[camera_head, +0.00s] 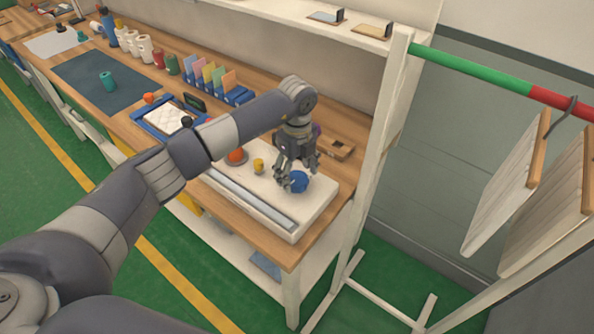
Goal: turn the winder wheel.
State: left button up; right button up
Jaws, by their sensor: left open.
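A white board (312,212) lies at the near right end of the wooden bench. It carries a round blue piece (299,182), a small yellow piece (258,165) and an orange round piece (237,156). Which of these is the winder wheel I cannot tell for sure. My left gripper (294,175) points down over the board, open, with its fingers right at the blue piece. Whether they touch it cannot be told. The fingers hide part of the blue piece. My right gripper is not in view.
A grey strip (253,203) runs along the board's front edge. A small wooden block (341,149) lies behind the gripper. A white post (375,150) and a green and red rail (480,70) with hanging boards stand right. Coloured cards and spools line the bench's back.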

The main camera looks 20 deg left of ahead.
pick_arm(q)
jog(key=shift+f, duration=0.6)
jog(key=c, duration=1)
jog(key=shift+c, duration=0.2)
